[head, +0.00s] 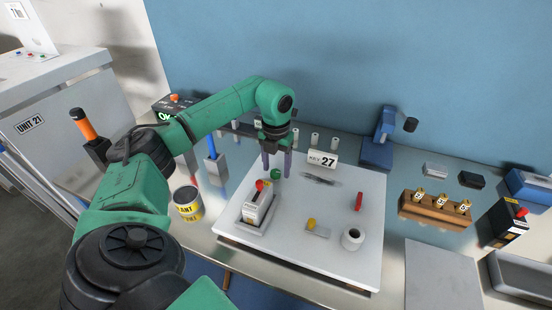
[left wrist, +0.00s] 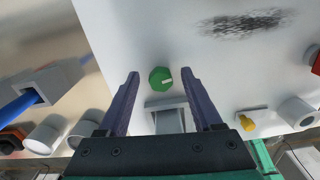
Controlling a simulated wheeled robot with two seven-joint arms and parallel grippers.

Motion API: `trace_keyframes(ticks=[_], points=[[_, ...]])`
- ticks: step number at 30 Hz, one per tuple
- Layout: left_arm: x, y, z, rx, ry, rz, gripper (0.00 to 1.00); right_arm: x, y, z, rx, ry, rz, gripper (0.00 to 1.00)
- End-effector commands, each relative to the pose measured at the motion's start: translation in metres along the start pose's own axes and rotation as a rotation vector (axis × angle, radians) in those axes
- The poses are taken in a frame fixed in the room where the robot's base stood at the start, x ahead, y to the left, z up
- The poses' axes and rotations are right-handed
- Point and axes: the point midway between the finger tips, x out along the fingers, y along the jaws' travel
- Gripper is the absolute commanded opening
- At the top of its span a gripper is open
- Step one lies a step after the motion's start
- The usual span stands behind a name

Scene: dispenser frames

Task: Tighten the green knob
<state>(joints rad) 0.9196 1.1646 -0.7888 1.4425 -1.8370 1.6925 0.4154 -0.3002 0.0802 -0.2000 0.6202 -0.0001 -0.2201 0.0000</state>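The green knob (head: 275,174) is round and small and sits on the white panel (head: 365,187) near its upper left. In the left wrist view the knob (left wrist: 160,78) has a short white mark on its face, toward the right. My left gripper (head: 276,174) is open over the knob and points down at the panel. In the left wrist view its two dark fingertips (left wrist: 160,73) stand one on each side of the knob, with a gap on both sides. I cannot tell how far the tips are above the panel. My right gripper is not in view.
A red-tipped lever switch (head: 259,208) stands close to the knob. A yellow knob (head: 311,223), a white cylinder (head: 352,238), a red handle (head: 330,201) and a "KEY 27" sign (head: 323,159) are also on the panel. A yellow can (head: 188,203) stands left of it.

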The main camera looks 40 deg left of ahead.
Motion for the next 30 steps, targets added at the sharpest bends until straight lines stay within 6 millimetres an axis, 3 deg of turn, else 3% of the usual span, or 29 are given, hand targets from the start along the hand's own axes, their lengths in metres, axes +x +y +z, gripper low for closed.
trace_keyframes(ticks=[9, 13, 17, 21, 24, 27, 30], points=[[0.002, -0.001, -0.002, 0.003, 0.008, 0.002, 0.69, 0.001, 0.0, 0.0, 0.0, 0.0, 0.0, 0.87], [-0.01, -0.001, -0.001, 0.003, 0.006, 0.001, 0.69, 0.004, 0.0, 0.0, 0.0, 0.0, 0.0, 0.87], [-0.04, -0.001, 0.0, 0.003, 0.002, -0.001, 0.69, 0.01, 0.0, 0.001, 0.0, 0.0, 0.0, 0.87], [-0.084, -0.002, 0.0, 0.004, 0.001, -0.002, 0.69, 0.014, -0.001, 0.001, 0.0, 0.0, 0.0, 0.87], [-0.117, -0.001, 0.0, 0.003, 0.003, 0.001, 0.69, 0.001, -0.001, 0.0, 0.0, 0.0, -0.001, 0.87], [-0.139, -0.001, 0.0, 0.003, 0.004, 0.002, 0.69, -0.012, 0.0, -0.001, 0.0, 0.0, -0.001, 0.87], [-0.145, 0.0, 0.0, 0.002, 0.006, 0.003, 0.69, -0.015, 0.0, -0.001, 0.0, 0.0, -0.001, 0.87]])
